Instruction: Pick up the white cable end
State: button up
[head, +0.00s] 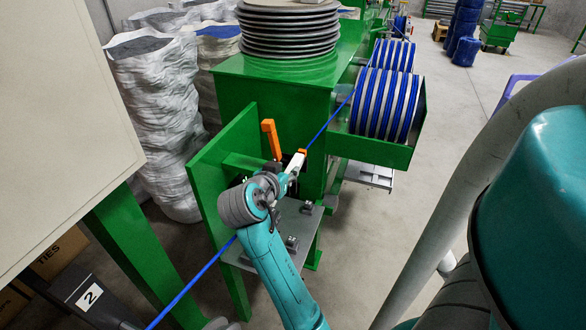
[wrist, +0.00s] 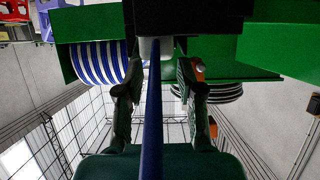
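The blue cable (head: 327,126) runs from the spools down to the green machine and shows again at lower left. In the wrist view the blue cable (wrist: 153,120) runs up the middle between my gripper's fingers, with space on both sides. A short pale piece (wrist: 145,48), perhaps the white cable end, shows beside the cable at the black block. My gripper (wrist: 160,85) is open and empty, its fingers pointing toward the block. In the head view my arm's wrist hides most of my gripper; a white piece with an orange tip (head: 302,152) shows just beyond it.
An orange handle (head: 270,139) stands upright by the green plate (head: 212,192). Striped cable spools (head: 385,103) are behind right. White sacks (head: 160,110) stand at left. Floor at right is open.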

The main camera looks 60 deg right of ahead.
aim_at(292, 166)
jog(key=shift+x, duration=2.95)
jog(key=shift+s+f, duration=0.1)
grip_shut()
